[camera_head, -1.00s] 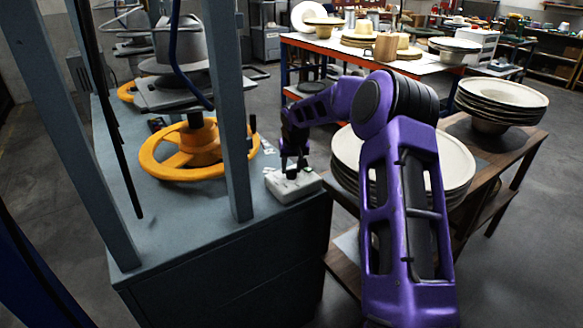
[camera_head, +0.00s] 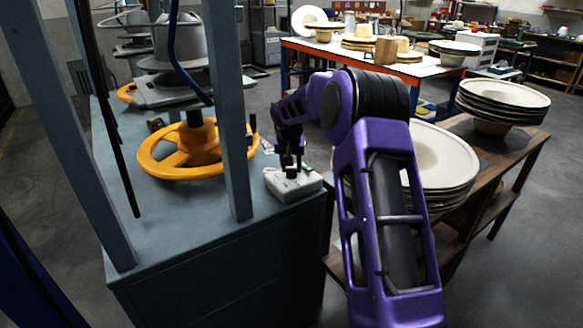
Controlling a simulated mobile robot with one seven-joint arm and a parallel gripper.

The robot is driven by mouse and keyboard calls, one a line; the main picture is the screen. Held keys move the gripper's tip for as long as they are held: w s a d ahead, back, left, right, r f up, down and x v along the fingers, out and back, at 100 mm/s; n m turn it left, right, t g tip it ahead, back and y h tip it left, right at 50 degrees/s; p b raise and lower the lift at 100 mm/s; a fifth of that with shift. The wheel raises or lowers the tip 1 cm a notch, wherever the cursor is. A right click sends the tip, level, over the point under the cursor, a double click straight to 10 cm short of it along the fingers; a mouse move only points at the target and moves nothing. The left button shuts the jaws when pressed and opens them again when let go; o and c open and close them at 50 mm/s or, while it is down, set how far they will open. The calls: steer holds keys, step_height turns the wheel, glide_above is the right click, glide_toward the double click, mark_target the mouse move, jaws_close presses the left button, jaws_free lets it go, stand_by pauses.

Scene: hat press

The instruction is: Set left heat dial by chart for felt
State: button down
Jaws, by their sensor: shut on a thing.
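A small white control box (camera_head: 296,186) sits on the near right corner of the grey press bench. A dark dial (camera_head: 291,172) stands on its top. My gripper (camera_head: 290,168) points down over the box and is shut on this dial; the fingers are small and dark in this view. A small green spot (camera_head: 307,169) shows on the box to the right of the dial. The dial's markings are too small to read. I cannot make out a legible heat chart.
A yellow handwheel (camera_head: 185,163) and a grey upright post (camera_head: 234,120) stand left of the box. Stacked pale hat brims (camera_head: 440,160) lie on a wooden table to the right, close to my arm. Another brim stack (camera_head: 502,98) stands behind.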

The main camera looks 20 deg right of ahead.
steer(key=shift+c, duration=2.2)
jaws_free()
steer(key=p+v, duration=0.1)
steer(key=v, duration=1.6)
steer(key=shift+r+p, duration=0.2)
steer(key=shift+p, duration=0.1)
steer(key=shift+d, duration=0.1)
